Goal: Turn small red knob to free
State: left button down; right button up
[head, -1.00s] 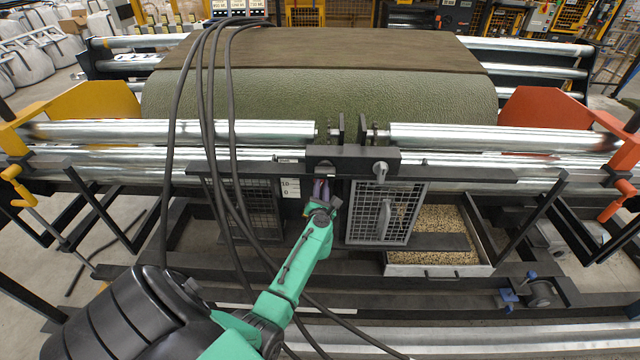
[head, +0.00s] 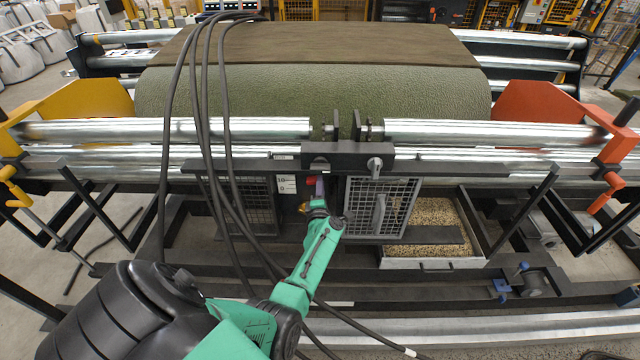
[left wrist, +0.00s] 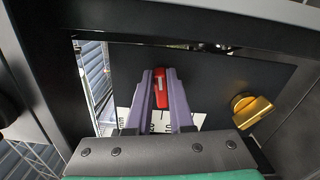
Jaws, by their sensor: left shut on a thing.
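The small red knob (left wrist: 161,90) shows in the left wrist view as a narrow upright bar on a dark panel (left wrist: 210,78). The two purple fingers of my left gripper (left wrist: 162,86) are shut on it, one on each side. In the head view my left gripper (head: 319,188) reaches in under the middle bracket, and a bit of the red knob (head: 310,181) shows at its left. The fingers hide part of the knob. My right gripper is not in view.
A brass knob (left wrist: 252,108) sits right of the fingers. A white label (head: 287,185) with numbers is beside them. Black cables (head: 212,110) hang on the left. A mesh guard with a handle (head: 381,207) is close on the right, and steel rollers (head: 250,130) run above.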

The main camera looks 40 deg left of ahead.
pick_arm(q)
jog(key=shift+f+m, duration=0.25)
jog(key=shift+m, duration=0.85)
jog(key=c, duration=0.8)
grip_release()
jog(key=p+v, duration=0.6)
jog(key=v, duration=0.8)
jog(key=shift+s+d, duration=0.2)
